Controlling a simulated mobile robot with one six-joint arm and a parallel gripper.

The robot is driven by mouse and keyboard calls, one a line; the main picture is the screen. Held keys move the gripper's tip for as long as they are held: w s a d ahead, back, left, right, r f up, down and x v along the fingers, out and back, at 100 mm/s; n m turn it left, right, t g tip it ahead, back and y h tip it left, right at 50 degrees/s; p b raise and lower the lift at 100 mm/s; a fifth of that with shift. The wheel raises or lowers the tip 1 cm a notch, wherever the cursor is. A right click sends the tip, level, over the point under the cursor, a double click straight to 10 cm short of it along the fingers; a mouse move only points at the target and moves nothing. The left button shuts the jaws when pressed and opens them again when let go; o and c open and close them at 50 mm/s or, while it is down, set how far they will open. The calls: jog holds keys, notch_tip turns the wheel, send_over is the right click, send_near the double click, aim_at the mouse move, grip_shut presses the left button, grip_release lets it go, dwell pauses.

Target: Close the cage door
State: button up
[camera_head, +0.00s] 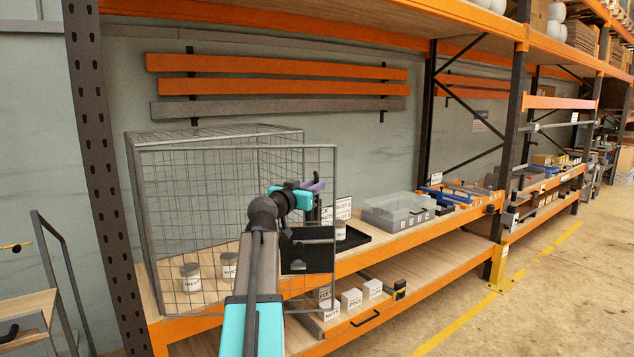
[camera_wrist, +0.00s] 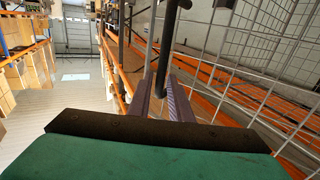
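The wire cage (camera_head: 222,131) stands on the shelf at the left in the head view. Its mesh door (camera_head: 165,225) faces the front, and its right edge (camera_head: 335,250) appears to stand out past the shelf's orange beam, so the door looks partly open. My gripper (camera_head: 316,186) is near the door's upper right side; my arm covers part of the mesh. In the wrist view, the two purple fingers (camera_wrist: 161,95) are apart, with a dark upright bar (camera_wrist: 166,55) between them. Gaps seem to show beside the bar. Whether a finger touches it is unclear.
Labelled jars (camera_head: 191,277) stand inside the cage. White boxes (camera_head: 351,298) sit on the lower shelf. An orange-beamed rack post (camera_head: 90,140) stands left; floor (camera_head: 560,280) is clear at right.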

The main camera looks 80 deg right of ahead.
jog(key=shift+x, duration=0.8)
grip_shut()
jog(key=shift+w+d, duration=0.1)
jog(key=shift+d, duration=0.1)
